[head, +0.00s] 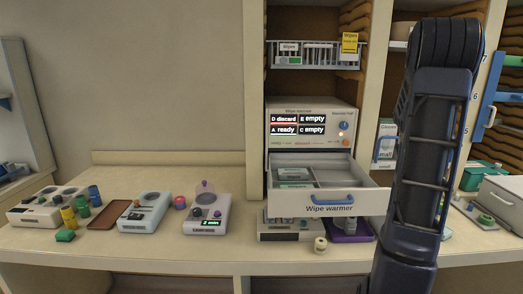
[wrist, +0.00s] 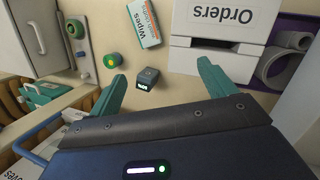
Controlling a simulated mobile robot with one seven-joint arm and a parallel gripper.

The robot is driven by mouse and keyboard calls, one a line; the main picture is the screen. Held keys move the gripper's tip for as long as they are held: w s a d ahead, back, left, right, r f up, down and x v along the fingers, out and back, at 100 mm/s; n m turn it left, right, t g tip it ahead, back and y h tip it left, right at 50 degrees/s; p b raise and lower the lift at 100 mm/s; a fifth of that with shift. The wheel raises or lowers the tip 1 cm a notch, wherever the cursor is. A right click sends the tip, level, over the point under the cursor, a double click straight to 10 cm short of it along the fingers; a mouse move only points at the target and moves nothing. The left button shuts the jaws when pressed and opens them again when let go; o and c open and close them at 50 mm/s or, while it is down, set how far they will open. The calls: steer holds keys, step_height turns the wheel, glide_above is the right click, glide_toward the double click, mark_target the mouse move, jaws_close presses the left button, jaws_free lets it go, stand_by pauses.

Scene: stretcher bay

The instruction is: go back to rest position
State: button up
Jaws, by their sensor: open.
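My gripper (wrist: 160,88) shows in the wrist view with its two teal fingers spread wide apart. It is empty. A small dark grey block (wrist: 147,77) with a lit label lies on the counter below, in line with the gap between the fingers; the fingers look apart from it. In the head view my dark arm stands in front of the shelves on the right, and my gripper cannot be made out there.
The wipe warmer's drawer (head: 318,206) stands pulled out over the counter (head: 150,243). A Wipes box (wrist: 143,22), a green round piece (wrist: 113,61), a white Orders unit (wrist: 222,53) and a purple tray (head: 350,231) are near.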

steer(key=s+a+r+t, duration=0.1)
steer(key=s+a+r, duration=0.1)
steer(key=a, duration=0.4)
steer(key=s+a+r+m+t, duration=0.1)
steer(key=s+a+r, duration=0.1)
steer(key=s+a, duration=0.2)
steer(key=s+a+r+t+y, duration=0.1)
steer(key=s+a+r, duration=0.2)
steer(key=a, duration=0.6)
steer(key=shift+s, duration=0.4)
steer(key=s+a+f+m+t+y, duration=0.1)
steer(key=s+a+m+t+y, duration=0.1)
steer(key=s+a, duration=1.1)
steer(key=shift+s+f+t, duration=0.4)
steer(key=shift+s+t, duration=0.3)
steer(key=shift+s, duration=0.1)
